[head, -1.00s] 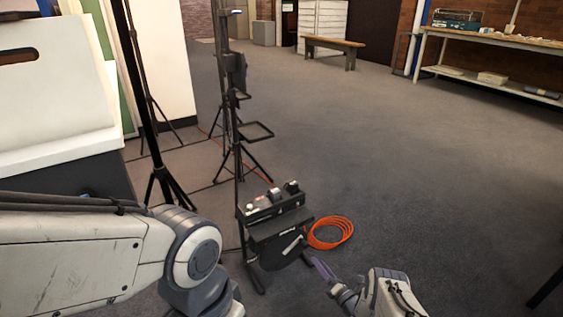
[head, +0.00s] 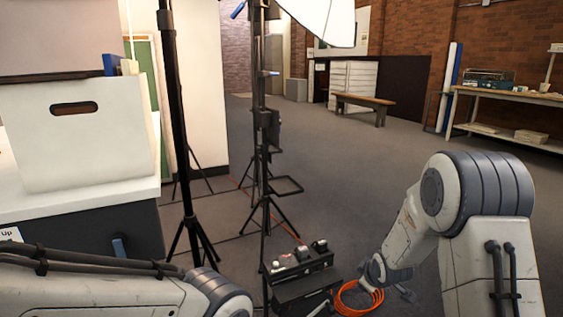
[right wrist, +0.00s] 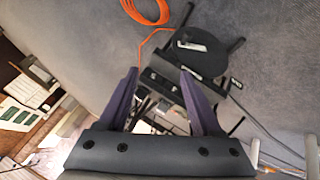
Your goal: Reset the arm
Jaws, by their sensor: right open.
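My right arm (head: 435,195) stands bent on the right side of the head view, elbow high, its forearm sloping down to the left. Its wrist end (head: 374,272) is near the orange cable coil; the fingers are hard to make out there. In the right wrist view my right gripper (right wrist: 158,72) is open, its two purple fingers apart with nothing held between them. My left arm (head: 120,290) crosses the lower left of the head view. Its gripper is outside the picture.
A white box with a hand slot (head: 72,150) stands on a white-topped surface at left. Black stands (head: 176,130), a black equipment case (head: 300,265) and an orange cable coil (head: 352,302) are close ahead. A bench (head: 365,102) and worktable (head: 510,95) are farther back, with open floor before them.

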